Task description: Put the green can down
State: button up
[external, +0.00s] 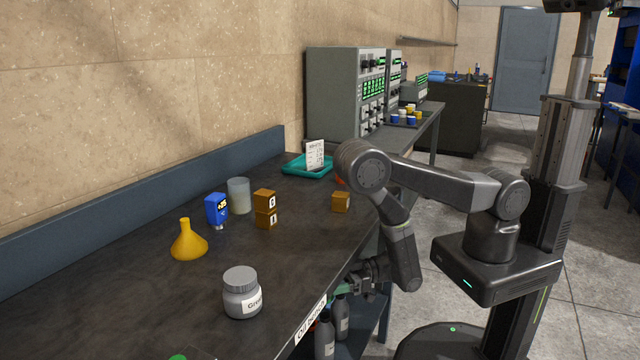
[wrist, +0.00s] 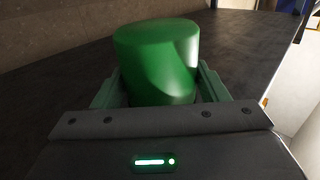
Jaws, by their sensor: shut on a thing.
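The green can (wrist: 156,62) stands out large in the wrist view, between the green fingers of my gripper (wrist: 155,85). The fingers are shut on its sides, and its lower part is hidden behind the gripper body. In the external view my gripper (external: 343,286) is at the front edge of the dark bench (external: 130,295), near the edge label. The can cannot be made out clearly there. Whether its bottom touches anything cannot be told.
A grey jar (external: 242,298) stands left of my gripper. A yellow funnel (external: 188,243), blue bottle (external: 216,209), translucent beaker (external: 239,196) and brown boxes (external: 265,208) stand farther back. A teal tray (external: 293,168) is beyond. Dark bottles (external: 324,338) sit below the edge. Bench between jar and boxes is clear.

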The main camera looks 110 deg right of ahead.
jog(key=shift+w+a+f+b, duration=0.25)
jog(key=shift+a+b, duration=0.2)
jog(key=shift+b, duration=0.25)
jog(key=a+f+h+b, duration=0.1)
jog(key=a+f+b, duration=0.1)
jog(key=a+b, duration=1.35)
jog(key=s+a+r+n+y+p, duration=0.15)
jog(key=a+r+p, duration=0.3)
jog(key=r, duration=0.65)
jog(key=a+r+n+y+p, duration=0.1)
jog(key=a+r+y+p, duration=0.3)
jog(key=r, duration=0.7)
jog(key=s+d+r+m+g+h+p, duration=0.1)
jog(key=s+d+r+m+h+p, duration=0.1)
jog(key=s+d+h, duration=0.5)
jog(key=s+d+r+m+g+h+p, duration=0.1)
jog(key=s+d+m+h+p, duration=0.3)
jog(key=d, duration=1.4)
jog(key=s+r+m+h, duration=0.1)
jog(key=s+m+h, duration=0.2)
jog(key=shift+r+g, duration=0.3)
jog(key=shift+g, duration=0.1)
jog(key=shift+d, duration=0.1)
